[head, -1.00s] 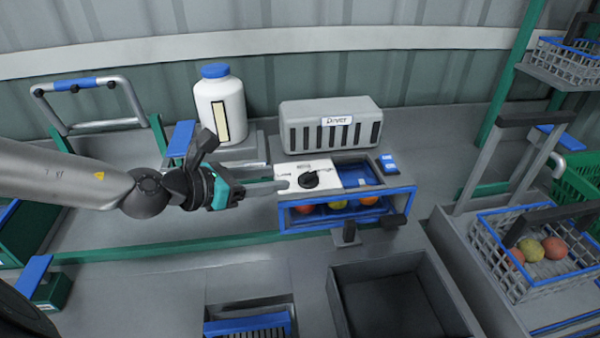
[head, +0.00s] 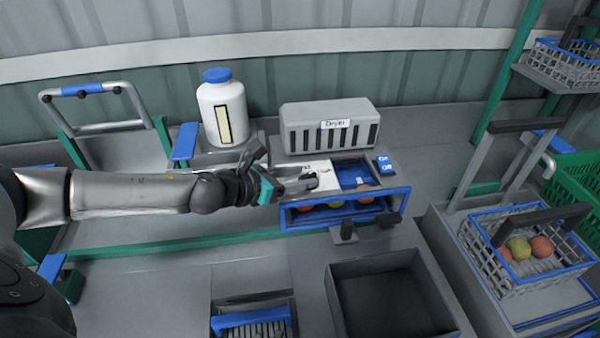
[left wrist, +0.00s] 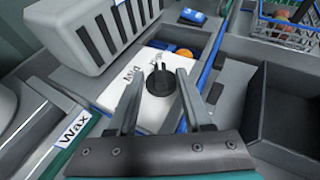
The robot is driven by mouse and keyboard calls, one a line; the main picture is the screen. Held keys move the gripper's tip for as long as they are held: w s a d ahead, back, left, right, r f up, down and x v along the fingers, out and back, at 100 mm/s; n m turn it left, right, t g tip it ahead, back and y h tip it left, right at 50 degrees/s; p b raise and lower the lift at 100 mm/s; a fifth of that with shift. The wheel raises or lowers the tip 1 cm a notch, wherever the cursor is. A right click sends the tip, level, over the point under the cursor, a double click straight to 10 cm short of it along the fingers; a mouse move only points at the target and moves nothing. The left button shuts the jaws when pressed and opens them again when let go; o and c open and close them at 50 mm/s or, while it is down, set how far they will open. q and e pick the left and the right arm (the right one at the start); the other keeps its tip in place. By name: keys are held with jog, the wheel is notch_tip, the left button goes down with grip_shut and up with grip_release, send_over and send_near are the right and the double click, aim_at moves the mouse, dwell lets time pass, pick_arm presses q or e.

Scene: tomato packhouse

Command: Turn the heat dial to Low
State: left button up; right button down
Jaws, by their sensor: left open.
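The heat dial is a round black knob (left wrist: 160,80) on a white panel (left wrist: 125,90) in front of the grey dryer (head: 330,128). In the head view my left gripper (head: 312,180) reaches over the panel and hides most of the dial. In the left wrist view its two fingers (left wrist: 158,98) are apart, one on each side of the dial's near part. I cannot tell whether they touch it. The panel's lettering is partly covered, and I cannot read the dial's setting. My right gripper is not in view.
A blue-edged unit (head: 345,208) with tomatoes inside lies below the panel. A white bottle with a blue cap (head: 222,112) stands behind my left arm. An empty dark bin (head: 390,295) is in front, and a wire basket with tomatoes (head: 525,250) is at right.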

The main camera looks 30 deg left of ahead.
pick_arm(q)
jog(key=shift+w+d, duration=0.1)
jog(key=shift+w, duration=0.05)
jog(key=shift+c, duration=0.3)
grip_shut()
dwell(0.3)
